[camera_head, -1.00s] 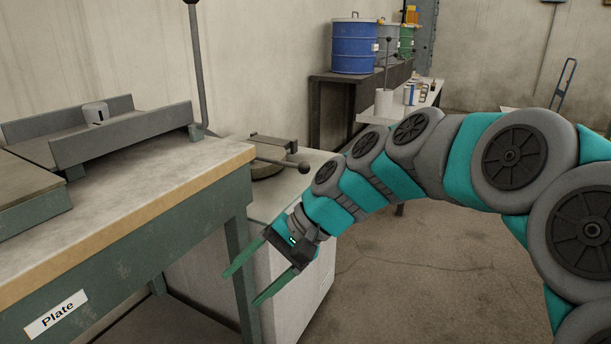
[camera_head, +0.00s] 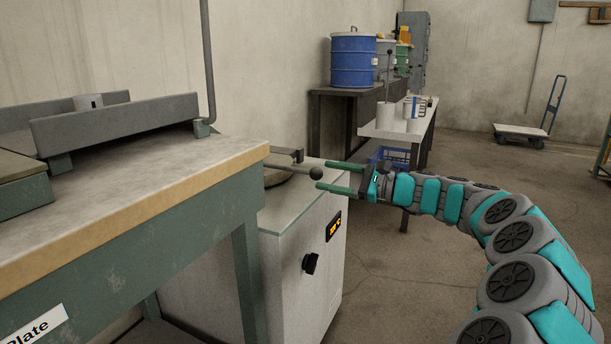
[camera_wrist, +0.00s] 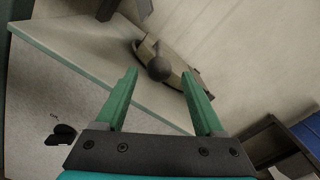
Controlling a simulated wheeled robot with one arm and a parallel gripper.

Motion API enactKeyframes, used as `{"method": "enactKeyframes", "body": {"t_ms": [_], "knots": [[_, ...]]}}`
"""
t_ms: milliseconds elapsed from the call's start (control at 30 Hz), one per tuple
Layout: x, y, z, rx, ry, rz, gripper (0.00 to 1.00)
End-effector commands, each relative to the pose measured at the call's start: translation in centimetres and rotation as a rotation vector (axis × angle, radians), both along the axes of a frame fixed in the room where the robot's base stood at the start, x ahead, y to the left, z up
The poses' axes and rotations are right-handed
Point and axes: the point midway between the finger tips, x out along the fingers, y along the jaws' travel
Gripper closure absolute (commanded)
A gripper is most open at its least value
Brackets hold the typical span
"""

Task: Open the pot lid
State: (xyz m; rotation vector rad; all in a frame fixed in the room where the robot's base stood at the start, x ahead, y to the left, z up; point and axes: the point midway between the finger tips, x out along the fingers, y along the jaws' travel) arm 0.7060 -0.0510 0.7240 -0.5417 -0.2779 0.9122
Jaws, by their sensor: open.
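The pot lid (camera_head: 277,177) sits on top of a white cabinet (camera_head: 292,245) and is partly hidden behind the workbench and its own handle. The lid's handle is a rod ending in a dark ball knob (camera_head: 316,173). My gripper (camera_head: 328,176) is open, its green fingers pointing left at the knob. In the wrist view, the ball knob (camera_wrist: 159,68) shows beyond and between the fingertips (camera_wrist: 162,76), with the lid (camera_wrist: 178,72) behind it. No hold on the knob shows.
A workbench (camera_head: 150,165) with a metal channel stands at the left, close to the cabinet. The cabinet front has a display and a dark dial (camera_head: 310,263). A dark table with a blue drum (camera_head: 353,60) and a white bench (camera_head: 398,130) stand behind. The floor at right is open.

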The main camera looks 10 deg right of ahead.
Motion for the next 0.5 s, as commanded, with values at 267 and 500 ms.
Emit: {"method": "enactKeyframes", "body": {"t_ms": [267, 500], "knots": [[2.5, 3.6, -0.1, -0.004, -0.001, 0.002, 0.30], [3.6, 5.1, -0.1, -0.003, 0.001, 0.001, 0.30]]}}
